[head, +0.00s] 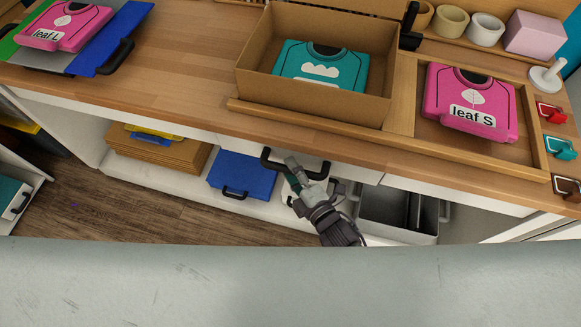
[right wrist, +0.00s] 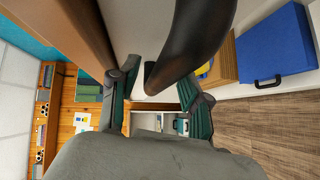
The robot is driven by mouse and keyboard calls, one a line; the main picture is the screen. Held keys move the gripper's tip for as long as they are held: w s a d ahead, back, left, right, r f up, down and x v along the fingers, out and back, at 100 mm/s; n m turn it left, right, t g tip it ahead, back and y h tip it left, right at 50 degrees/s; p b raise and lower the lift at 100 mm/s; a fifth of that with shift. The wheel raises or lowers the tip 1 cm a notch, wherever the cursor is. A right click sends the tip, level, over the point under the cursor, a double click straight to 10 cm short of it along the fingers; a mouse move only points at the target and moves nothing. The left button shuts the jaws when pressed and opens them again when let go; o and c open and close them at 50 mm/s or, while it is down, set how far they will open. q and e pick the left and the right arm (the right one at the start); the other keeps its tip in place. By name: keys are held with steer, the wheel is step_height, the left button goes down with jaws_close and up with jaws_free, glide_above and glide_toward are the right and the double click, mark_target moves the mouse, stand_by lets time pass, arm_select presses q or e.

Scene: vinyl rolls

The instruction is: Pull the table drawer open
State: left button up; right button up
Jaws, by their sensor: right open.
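The wooden table (head: 150,85) has a white front below its top. The table drawer's dark bar handle (head: 268,160) sticks out from that front, below the cardboard box. The drawer front looks flush with the table front, though it is mostly hidden under the top's edge. My right gripper (head: 293,174) is at the handle, its fingers apart. In the right wrist view the black handle (right wrist: 193,45) looms large at the fingertips of the right gripper (right wrist: 142,68). I cannot tell whether they touch it. My left gripper is not in view.
On the table stand an open cardboard box (head: 310,105) with a teal pack, a pink "leaf S" pack (head: 470,100) in a wooden tray, and a pink "leaf L" pack (head: 65,25). Below are a blue case (head: 242,174) and a grey metal bin (head: 398,215). Floor shows at left.

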steer(key=shift+w+a, duration=0.25)
steer(key=shift+w, duration=0.1)
steer(key=shift+c, duration=0.3)
jaws_close()
